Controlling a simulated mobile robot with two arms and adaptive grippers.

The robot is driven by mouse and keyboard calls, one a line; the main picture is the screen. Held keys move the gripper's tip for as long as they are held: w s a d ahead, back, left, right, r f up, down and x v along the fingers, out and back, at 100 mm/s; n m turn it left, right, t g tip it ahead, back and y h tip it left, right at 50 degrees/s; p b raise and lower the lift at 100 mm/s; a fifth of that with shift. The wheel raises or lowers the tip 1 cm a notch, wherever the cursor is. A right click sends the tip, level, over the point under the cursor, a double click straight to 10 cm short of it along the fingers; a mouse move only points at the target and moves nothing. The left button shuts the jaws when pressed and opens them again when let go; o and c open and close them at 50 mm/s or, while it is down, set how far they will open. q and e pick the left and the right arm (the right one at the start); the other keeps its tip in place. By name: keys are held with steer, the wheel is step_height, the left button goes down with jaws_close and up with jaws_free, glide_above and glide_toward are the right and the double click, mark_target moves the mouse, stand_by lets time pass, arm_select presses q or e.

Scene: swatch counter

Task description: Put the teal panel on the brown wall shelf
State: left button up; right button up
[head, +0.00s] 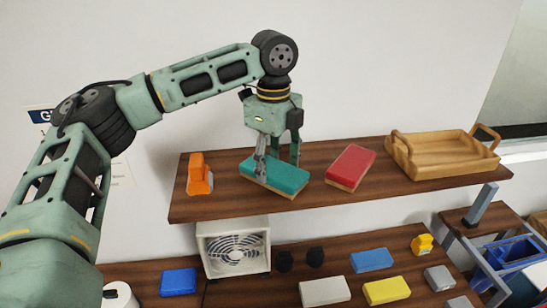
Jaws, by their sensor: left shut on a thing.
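The teal panel (287,178) is a flat block with a teal top and a tan lower layer. It is at the brown wall shelf (237,208), left of the shelf's middle, and looks to rest on its top or be just above it. My left gripper (277,160) comes down from above, shut on the teal panel, with its fingers at the panel's left part and far side. My right gripper is not in view.
On the shelf, an orange object (200,175) stands left of the panel, a red panel (351,167) lies close on the right, and a wooden tray (440,170) is further right. Below, a counter (240,290) holds a white fan (233,247) and several coloured blocks.

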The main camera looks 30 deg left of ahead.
arm_select(q)
steer(key=shift+w+a+f, duration=0.1)
steer(key=shift+f, duration=0.15)
steer(key=o, duration=1.2)
steer(key=shift+o, duration=0.2)
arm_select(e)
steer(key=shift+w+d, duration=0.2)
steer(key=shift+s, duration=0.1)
